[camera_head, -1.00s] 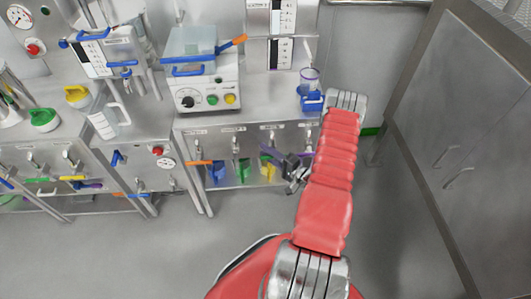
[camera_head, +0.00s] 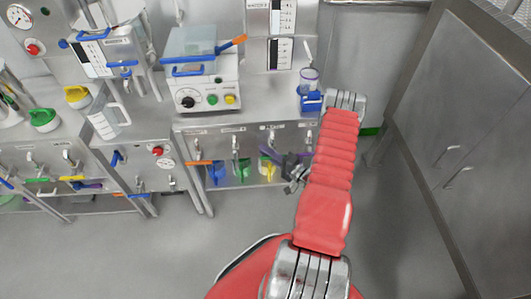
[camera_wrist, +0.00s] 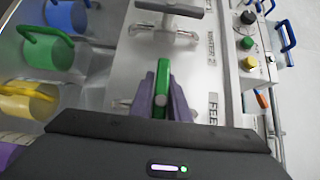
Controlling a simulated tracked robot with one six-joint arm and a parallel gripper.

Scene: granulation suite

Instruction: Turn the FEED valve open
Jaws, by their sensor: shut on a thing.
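The FEED valve's green handle (camera_wrist: 163,76) is in the wrist view, next to the FEED label (camera_wrist: 213,108) on a steel panel. My gripper (camera_wrist: 161,100) has its purple fingers shut on this handle, one on each side. The handle runs up and down the picture, while the grey handle (camera_wrist: 168,8) of the neighbouring valve lies across it. In the head view, my gripper (camera_head: 291,169) is at the front panel of the bench, partly behind my red arm. The green handle cannot be made out there.
Blue (camera_wrist: 68,17), green (camera_wrist: 47,50) and yellow (camera_wrist: 27,100) cups sit beside the valves. A control box with knobs (camera_head: 205,95) and a blue-based container (camera_head: 311,98) stand on the bench above. A tall grey cabinet (camera_head: 470,130) is at right. The floor in front is clear.

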